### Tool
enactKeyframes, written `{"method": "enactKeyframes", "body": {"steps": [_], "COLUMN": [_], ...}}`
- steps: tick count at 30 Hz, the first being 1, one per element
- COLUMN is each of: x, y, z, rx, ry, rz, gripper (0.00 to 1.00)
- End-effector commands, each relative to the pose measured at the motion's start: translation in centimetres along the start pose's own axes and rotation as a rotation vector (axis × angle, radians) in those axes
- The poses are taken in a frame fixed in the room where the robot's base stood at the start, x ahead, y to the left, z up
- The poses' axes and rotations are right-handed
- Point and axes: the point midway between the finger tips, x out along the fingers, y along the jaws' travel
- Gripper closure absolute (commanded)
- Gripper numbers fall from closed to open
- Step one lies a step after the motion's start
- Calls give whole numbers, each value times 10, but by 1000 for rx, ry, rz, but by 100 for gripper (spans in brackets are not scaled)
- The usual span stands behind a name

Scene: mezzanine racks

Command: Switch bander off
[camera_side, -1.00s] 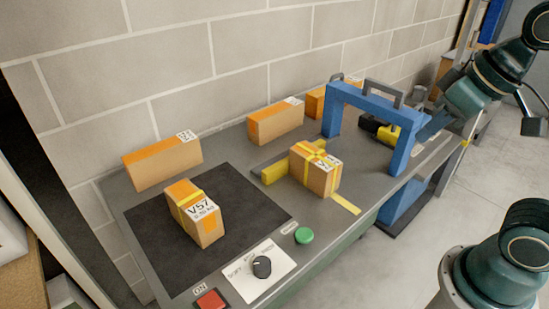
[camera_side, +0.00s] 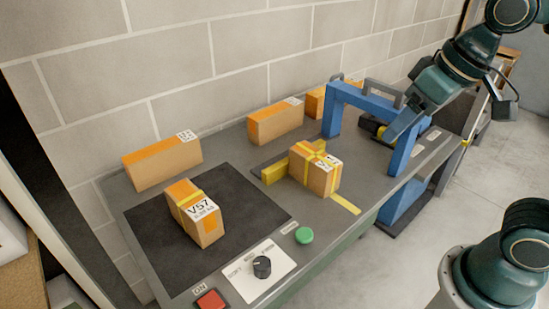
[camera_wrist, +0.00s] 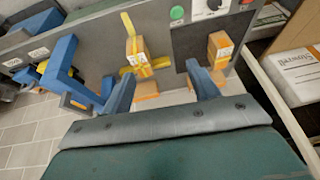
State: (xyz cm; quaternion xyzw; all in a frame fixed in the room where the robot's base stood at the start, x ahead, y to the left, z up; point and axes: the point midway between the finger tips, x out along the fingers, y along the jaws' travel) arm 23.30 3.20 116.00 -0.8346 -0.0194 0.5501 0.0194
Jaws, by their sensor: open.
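The bander is a blue arch (camera_side: 362,98) on a grey bench. On the bench's front edge are a red switch (camera_side: 211,299) marked ON, a black knob (camera_side: 262,266) on a white plate and a green button (camera_side: 304,235). In the wrist view the green button (camera_wrist: 177,13) and the knob (camera_wrist: 213,4) show at the top edge. My gripper (camera_side: 392,132) is beside the arch's right end, well away from the switch. In the wrist view my gripper (camera_wrist: 150,72) has its two fingers apart, with nothing between them.
A box with yellow straps (camera_side: 318,170) sits by the arch. A V57 box (camera_side: 196,213) sits on the black mat (camera_side: 150,225). More boxes (camera_side: 275,121) stand along the wall. The air above the front controls is clear.

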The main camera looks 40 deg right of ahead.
Motion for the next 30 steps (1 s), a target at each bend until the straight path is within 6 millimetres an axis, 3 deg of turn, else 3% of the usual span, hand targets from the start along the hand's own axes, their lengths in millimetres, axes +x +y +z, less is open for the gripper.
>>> {"method": "enactKeyframes", "body": {"steps": [6,15,22,30], "x": [18,53,88,136], "y": [-34,-90,-141,-206], "z": [-36,-74,-90,-92], "rx": [2,7,8,7], "ry": [-69,-157,-221,-294], "rz": [-25,-39,-37,-18], "gripper": [40,40,40,40]}}
